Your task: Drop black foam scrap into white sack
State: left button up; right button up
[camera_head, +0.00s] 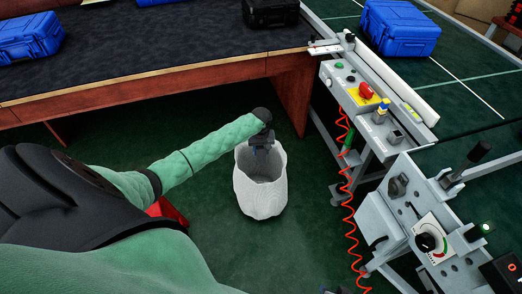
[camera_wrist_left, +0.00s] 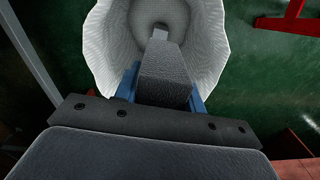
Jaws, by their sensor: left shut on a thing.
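The white sack (camera_head: 262,195) stands open on the green floor in front of the table in the head view. Its pale woven wall (camera_wrist_left: 105,45) and open mouth fill the top of the left wrist view. My left gripper (camera_head: 262,146) is over the sack's mouth at its far rim, pointing down. In the left wrist view its blue fingers (camera_wrist_left: 165,85) are shut on a dark grey block, the black foam scrap (camera_wrist_left: 165,72), whose far end lies over the sack's opening. A small dark part at the bottom edge of the head view may be my right gripper.
A wooden table (camera_head: 170,88) with a dark top stands behind the sack, carrying a blue case (camera_head: 28,38) and a black case (camera_head: 270,12).

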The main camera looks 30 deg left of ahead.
pick_arm(q)
jog(key=o, duration=1)
jog(key=shift+r, duration=3.9)
